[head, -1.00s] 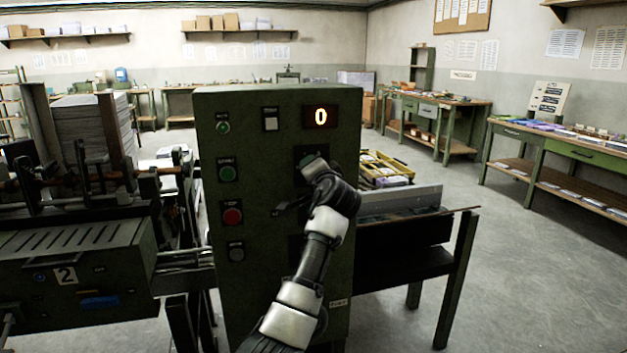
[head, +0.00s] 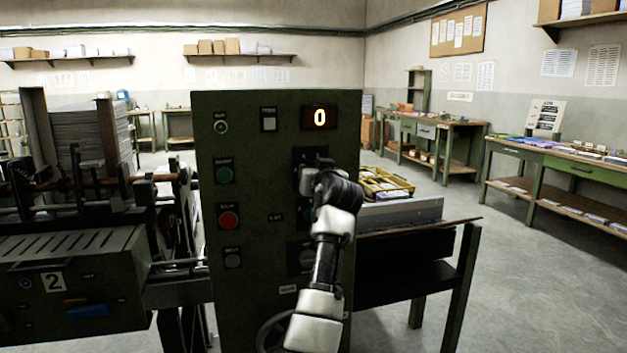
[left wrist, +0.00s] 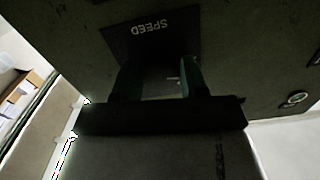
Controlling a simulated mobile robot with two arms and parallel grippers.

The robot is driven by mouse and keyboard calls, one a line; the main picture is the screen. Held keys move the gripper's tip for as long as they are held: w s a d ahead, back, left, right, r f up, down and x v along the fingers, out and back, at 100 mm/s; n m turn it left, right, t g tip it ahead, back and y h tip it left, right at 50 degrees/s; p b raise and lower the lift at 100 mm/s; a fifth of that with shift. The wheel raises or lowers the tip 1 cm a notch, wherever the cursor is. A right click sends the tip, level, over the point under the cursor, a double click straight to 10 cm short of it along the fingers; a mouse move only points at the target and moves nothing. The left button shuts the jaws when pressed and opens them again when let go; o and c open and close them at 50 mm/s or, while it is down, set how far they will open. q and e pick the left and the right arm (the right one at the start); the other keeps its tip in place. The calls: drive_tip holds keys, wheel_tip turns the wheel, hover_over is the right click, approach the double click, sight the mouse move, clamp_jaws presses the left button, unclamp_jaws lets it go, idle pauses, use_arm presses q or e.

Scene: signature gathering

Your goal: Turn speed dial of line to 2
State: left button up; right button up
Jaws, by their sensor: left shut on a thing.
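The green control cabinet (head: 275,270) of the line stands upright in front of me in the head view. My left gripper (head: 316,166) is at the dark speed panel below the display. In the left wrist view the plate marked SPEED (left wrist: 152,28) appears upside down. There my left gripper (left wrist: 158,76) has its two fingers on either side of the speed dial, shut on it. The dial is mostly hidden by the gripper in both views, and its setting cannot be read. My right gripper is not in view.
Green (head: 224,174) and red (head: 229,218) buttons sit on the cabinet's left side. A handwheel (head: 272,336) is low on its front, partly behind my arm. A machine marked 2 (head: 75,275) is at left. A feed table (head: 410,240) adjoins at right. Floor is clear further right.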

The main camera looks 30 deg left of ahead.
use_arm(q)
drive_tip(key=shift+f+n, duration=0.2)
drive_tip(key=shift+n, duration=0.6)
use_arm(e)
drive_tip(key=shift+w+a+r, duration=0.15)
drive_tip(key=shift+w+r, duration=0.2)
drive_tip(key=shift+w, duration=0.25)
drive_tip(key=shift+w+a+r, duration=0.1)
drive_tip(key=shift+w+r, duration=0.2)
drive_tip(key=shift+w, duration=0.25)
use_arm(q)
drive_tip(key=o, duration=0.9)
drive_tip(key=shift+r, duration=0.1)
drive_tip(key=shift+d, duration=0.15)
drive_tip(key=b+v, duration=0.1)
drive_tip(key=v, duration=0.9)
drive_tip(key=shift+s+d, duration=0.2)
drive_tip(key=shift+s, duration=0.1)
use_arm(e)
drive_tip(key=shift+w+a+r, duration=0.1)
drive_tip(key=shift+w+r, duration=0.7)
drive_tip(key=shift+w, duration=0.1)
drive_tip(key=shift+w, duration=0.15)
